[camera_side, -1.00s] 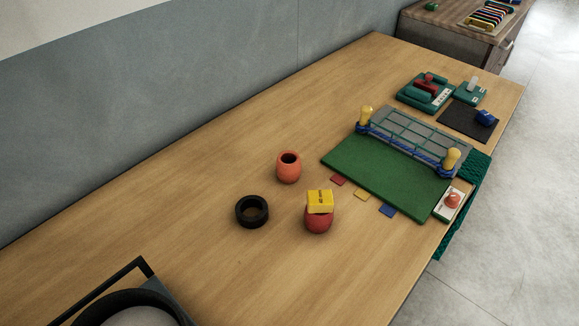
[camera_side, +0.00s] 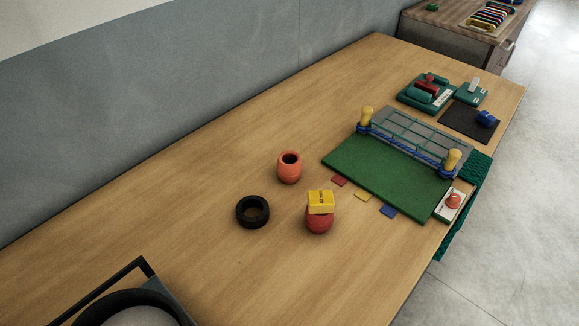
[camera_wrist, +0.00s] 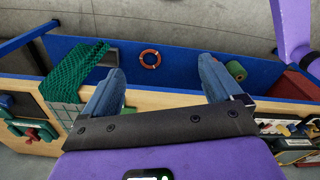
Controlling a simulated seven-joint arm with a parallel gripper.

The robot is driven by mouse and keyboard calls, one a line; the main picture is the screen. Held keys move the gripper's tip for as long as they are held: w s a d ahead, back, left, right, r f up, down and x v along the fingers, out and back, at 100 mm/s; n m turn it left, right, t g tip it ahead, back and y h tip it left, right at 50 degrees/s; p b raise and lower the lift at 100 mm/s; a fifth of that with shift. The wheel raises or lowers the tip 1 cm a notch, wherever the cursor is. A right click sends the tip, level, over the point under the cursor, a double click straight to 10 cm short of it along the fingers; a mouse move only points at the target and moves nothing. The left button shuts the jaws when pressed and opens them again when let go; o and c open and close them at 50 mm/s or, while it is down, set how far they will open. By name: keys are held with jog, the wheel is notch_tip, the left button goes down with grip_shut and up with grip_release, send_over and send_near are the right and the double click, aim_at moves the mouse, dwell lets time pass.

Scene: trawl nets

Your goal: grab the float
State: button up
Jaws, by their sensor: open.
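Two float-like bodies stand on the wooden bench in the side view; I cannot tell which is meant. One is an orange-red barrel shape (camera_side: 289,168) with a dark hole in its top, standing upright. The other is a redder rounded body (camera_side: 319,222) with a yellow block (camera_side: 320,200) on top of it. In the wrist view my gripper (camera_wrist: 160,68) is open, its two blue fingers wide apart with nothing between them. My gripper does not show in the side view, and neither float-like body can be made out in the wrist view.
A black ring (camera_side: 252,211) lies beside them. A green board (camera_side: 385,172) with a netted frame and yellow posts is to the right. The wrist view shows a blue-walled space (camera_wrist: 185,65), an orange ring (camera_wrist: 150,59) and green netting (camera_wrist: 75,75). The bench's far left is clear.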

jog(key=w+a+f+t+y, duration=0.2)
jog(key=w+a, duration=0.7)
jog(key=w, duration=0.3)
jog(key=w+a+f+t+y, duration=0.2)
jog(key=w+a+t+y, duration=0.1)
jog(key=w+a, duration=0.8)
jog(key=n+y, duration=0.1)
jog(key=y, duration=0.5)
send_near(295, 165)
jog(key=w+a+f, duration=0.2)
jog(key=f, duration=0.1)
jog(key=w+a+f, duration=0.1)
jog(key=shift+f, duration=0.4)
jog(key=shift+a+r+x, duration=0.1)
jog(key=shift+r+x, duration=0.15)
jog(key=shift+x, duration=0.85)
jog(key=shift+a+r+x, duration=0.1)
jog(key=shift+r+x, duration=0.1)
jog(key=shift+x, duration=0.9)
jog(key=shift+w+a+f, duration=0.25)
jog(key=shift+w+a, duration=0.15)
jog(key=shift+a, duration=0.1)
jog(key=c, duration=1.1)
